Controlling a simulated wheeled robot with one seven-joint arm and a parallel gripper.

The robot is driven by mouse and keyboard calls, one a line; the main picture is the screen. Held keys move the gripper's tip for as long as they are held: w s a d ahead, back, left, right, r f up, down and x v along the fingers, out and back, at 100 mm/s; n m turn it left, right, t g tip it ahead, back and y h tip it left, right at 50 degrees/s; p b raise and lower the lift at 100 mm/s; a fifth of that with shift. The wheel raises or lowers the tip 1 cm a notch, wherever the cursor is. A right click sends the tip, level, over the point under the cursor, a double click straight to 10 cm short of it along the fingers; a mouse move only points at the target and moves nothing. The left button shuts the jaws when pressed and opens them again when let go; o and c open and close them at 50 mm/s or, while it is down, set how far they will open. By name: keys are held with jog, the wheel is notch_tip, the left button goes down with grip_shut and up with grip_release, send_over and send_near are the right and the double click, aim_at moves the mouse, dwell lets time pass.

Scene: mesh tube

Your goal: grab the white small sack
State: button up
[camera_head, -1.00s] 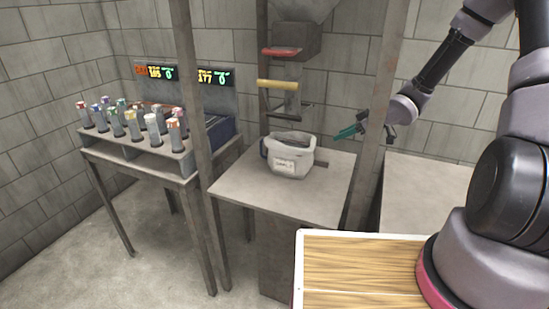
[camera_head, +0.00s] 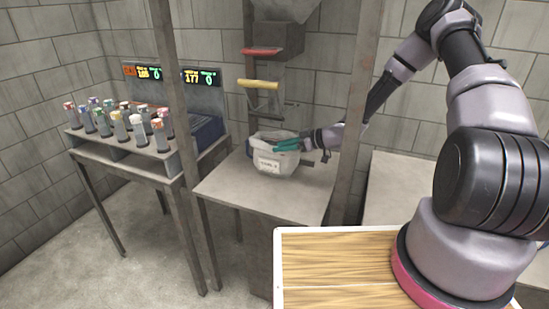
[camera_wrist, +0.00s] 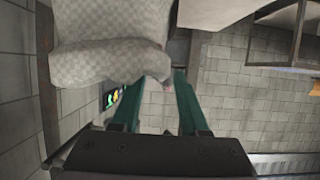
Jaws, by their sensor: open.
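The white small sack (camera_head: 275,160) stands upright on the grey table under the chute, with a label on its front and its top open. My gripper (camera_head: 286,145) is at the sack's right upper side, its green fingers pointing left and overlapping the rim in the head view. In the wrist view, the two green fingers of my gripper (camera_wrist: 158,105) are apart with a gap between them. The pale patterned cloth of the sack (camera_wrist: 110,45) fills the upper left there, above the fingertips. I cannot tell whether the fingers touch the sack.
Grey posts frame the table (camera_head: 235,190); the right post (camera_head: 352,115) stands beside my forearm. A yellow handle (camera_head: 258,84) and a red handle (camera_head: 262,51) are above the sack. A rack of several capped tubes (camera_head: 125,150) stands at left. A wooden board (camera_head: 335,265) is in front.

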aim_at(272, 147)
jog(key=shift+x, duration=1.95)
jog(key=shift+a, duration=0.1)
grip_shut()
jog(key=shift+r, duration=0.15)
